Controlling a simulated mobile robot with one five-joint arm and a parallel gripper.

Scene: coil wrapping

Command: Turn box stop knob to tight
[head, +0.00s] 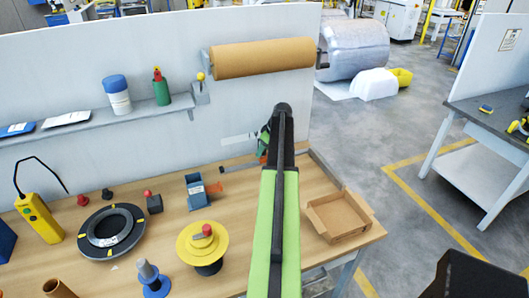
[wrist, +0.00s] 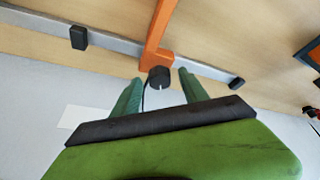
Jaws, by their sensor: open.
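The box stop (wrist: 161,32) is an orange bracket on a grey rail (wrist: 115,45) along the table. Its knob (wrist: 158,77) is dark and round and faces the wrist camera. My gripper (wrist: 157,84) is open, with one green finger on each side of the knob in the picture. I cannot tell whether either finger touches it. In the head view my gripper (head: 264,143) is near the back edge of the table, partly behind my arm. A bit of the orange stop (head: 263,158) shows beside it, while the knob is hidden there.
An open cardboard box (head: 338,215) lies to the right of my arm. A yellow spool (head: 202,246), a dark ring (head: 112,230) and a blue block (head: 196,192) stand to its left. The back panel (head: 150,55) rises close behind my gripper, with a brown roll (head: 262,58) above.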

